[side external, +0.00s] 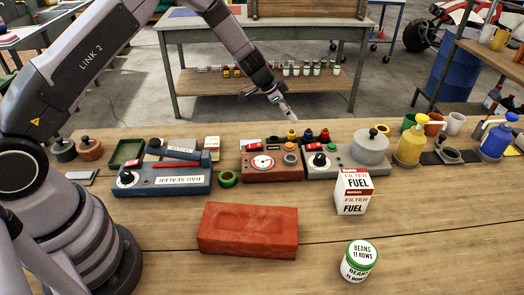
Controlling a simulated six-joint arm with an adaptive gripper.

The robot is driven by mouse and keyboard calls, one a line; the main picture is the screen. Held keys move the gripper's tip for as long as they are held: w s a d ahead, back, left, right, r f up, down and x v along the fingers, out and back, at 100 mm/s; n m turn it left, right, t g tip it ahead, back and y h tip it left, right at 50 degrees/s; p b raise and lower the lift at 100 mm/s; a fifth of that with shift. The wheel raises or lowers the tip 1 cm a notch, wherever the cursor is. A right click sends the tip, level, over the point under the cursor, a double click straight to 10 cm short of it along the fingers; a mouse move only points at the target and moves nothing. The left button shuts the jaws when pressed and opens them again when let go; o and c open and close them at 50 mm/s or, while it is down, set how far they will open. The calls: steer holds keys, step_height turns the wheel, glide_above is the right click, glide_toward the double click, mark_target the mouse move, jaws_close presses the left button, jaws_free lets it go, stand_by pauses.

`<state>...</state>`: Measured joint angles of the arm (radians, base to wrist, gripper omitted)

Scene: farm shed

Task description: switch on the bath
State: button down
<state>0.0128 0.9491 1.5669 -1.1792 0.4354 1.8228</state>
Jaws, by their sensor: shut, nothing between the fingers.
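A grey unit with a round lidded grey pot (370,147) looks like the bath. Its front has a black knob (319,161) and a small red switch (312,148); whether the switch is on or off is too small to tell. My gripper (291,117) is shut and empty. It points down above and behind the bench units, up and left of the grey unit in the picture, and appears apart from everything.
A red-brown gauge unit (272,165) stands left of the grey unit, and a blue bag sealer (160,180) farther left. Small coloured-top bottles (307,135) stand behind. A filter box (353,192), red brick (248,230) and beans can (360,261) are in front. Yellow pump bottle (411,142) at right.

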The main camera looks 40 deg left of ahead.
steer(key=shift+s+a+r, duration=0.75)
steer(key=shift+s+a, duration=0.05)
